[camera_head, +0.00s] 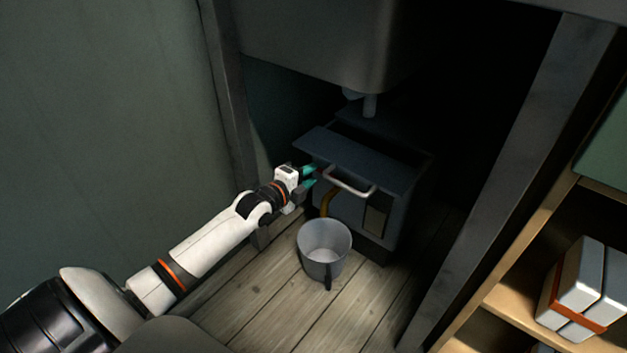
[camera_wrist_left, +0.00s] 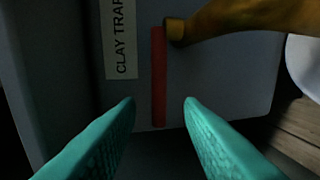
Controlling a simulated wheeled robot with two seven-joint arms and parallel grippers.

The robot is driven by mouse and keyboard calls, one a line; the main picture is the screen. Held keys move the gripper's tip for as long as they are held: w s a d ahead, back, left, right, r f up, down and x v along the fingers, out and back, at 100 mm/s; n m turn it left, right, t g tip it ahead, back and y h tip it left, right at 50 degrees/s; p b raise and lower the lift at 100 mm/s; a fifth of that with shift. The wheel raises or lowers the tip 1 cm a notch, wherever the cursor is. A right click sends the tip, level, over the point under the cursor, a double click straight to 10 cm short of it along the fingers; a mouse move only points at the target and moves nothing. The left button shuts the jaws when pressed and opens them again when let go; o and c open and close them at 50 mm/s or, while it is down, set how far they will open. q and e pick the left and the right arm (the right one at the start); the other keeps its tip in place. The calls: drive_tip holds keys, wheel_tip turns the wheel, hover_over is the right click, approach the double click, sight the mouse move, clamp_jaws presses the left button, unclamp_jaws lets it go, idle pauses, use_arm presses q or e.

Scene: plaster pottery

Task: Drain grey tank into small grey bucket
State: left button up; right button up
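The grey tank (camera_head: 345,205) is a dark boxy clay trap on the floor under the sink, with a pale handle on its front. In the left wrist view its face (camera_wrist_left: 225,75) carries a "CLAY TRAP" label, a red lever (camera_wrist_left: 158,80) and a brass spout (camera_wrist_left: 245,17). The spout (camera_head: 327,203) points down over the small grey bucket (camera_head: 313,265), which stands upright on the floor; its visible inside looks empty. My left gripper (camera_head: 309,176) is open at the tank's left front, with the red lever between its fingertips in the wrist view, contact unclear. My right gripper is out of view.
A sink basin (camera_head: 320,45) with a drain pipe (camera_head: 370,105) hangs above the tank. Posts stand left (camera_head: 228,110) and right (camera_head: 510,180). A wooden shelf (camera_head: 510,300) with wrapped blocks (camera_head: 585,280) is at right. Floor boards (camera_head: 260,310) before the bucket are clear.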

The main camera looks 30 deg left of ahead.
use_arm(q)
drive_tip(key=shift+b+x, duration=0.3)
drive_tip(key=shift+x, duration=0.7)
clamp_jaws()
